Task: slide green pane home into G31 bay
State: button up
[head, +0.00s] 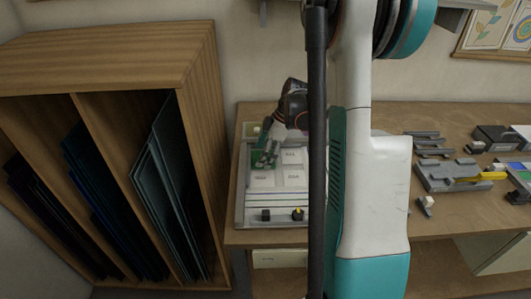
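The fixture board (240,205) is a pale tray on the workbench with several light bays that carry small labels, too small to read. I cannot tell which bay is G31. A small green piece (265,161), which looks like the green pane, is at the upper left bays of the board. My gripper (270,150) reaches down from the upper right, its fingertips at the green piece. The fingers are too small and overlapped to show whether they are shut on it. My arm hides the board's right side.
A wooden rack (205,120) of dark glass sheets stands left. Grey fixtures (450,174) and a yellow tool (482,177) lie right.

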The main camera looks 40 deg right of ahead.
jog(key=shift+w, duration=0.15)
jog(key=o, duration=1.1)
jog(key=shift+o, duration=0.2)
jog(key=shift+r+p, duration=2.2)
jog(key=shift+r, duration=1.3)
